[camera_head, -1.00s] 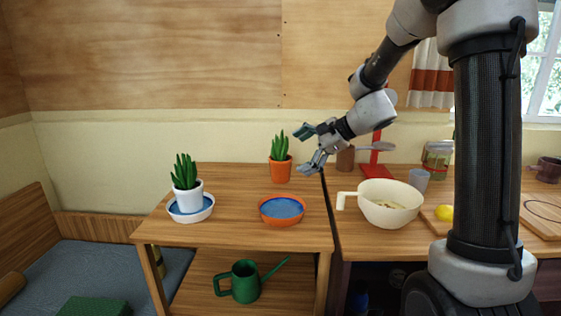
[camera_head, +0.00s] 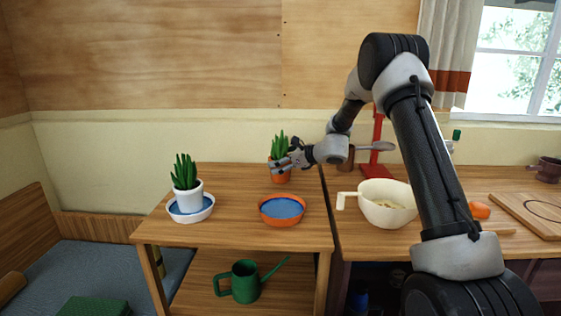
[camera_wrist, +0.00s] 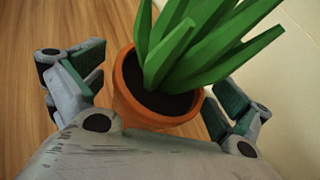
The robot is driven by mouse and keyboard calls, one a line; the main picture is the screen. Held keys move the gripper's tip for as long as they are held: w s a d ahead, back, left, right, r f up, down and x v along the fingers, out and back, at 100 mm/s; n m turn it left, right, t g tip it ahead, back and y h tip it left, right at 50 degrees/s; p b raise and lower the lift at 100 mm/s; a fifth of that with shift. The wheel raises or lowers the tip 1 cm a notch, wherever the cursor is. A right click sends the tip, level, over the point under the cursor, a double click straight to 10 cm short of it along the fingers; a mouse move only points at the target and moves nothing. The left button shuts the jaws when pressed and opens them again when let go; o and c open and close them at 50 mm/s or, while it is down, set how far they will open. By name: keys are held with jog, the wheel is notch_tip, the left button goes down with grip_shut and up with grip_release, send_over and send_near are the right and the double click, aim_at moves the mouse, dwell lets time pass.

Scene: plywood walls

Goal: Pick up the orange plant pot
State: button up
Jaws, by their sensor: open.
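The orange plant pot (camera_head: 283,176) holds a green plant and stands upright on the wooden table, near its back right corner. My gripper (camera_head: 281,163) is at the pot, and its fingers cover part of the pot in the head view. In the wrist view the orange pot (camera_wrist: 154,103) with dark soil sits between my open gripper's fingers (camera_wrist: 150,92), one on each side. A gap shows on the left side; the right finger is closer to the pot. I cannot tell whether it touches.
An orange saucer with blue inside (camera_head: 282,222) and a white potted plant (camera_head: 188,195) on a white saucer (camera_head: 190,217) stand on the same table. A cream pan (camera_head: 388,217) and a red stand (camera_head: 377,150) are on the counter to the right. A wall is behind.

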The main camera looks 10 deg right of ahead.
jog(key=shift+w+a+f, duration=0.1)
jog(key=shift+w+a, duration=0.05)
jog(key=c, duration=1.3)
jog(key=shift+c, duration=0.4)
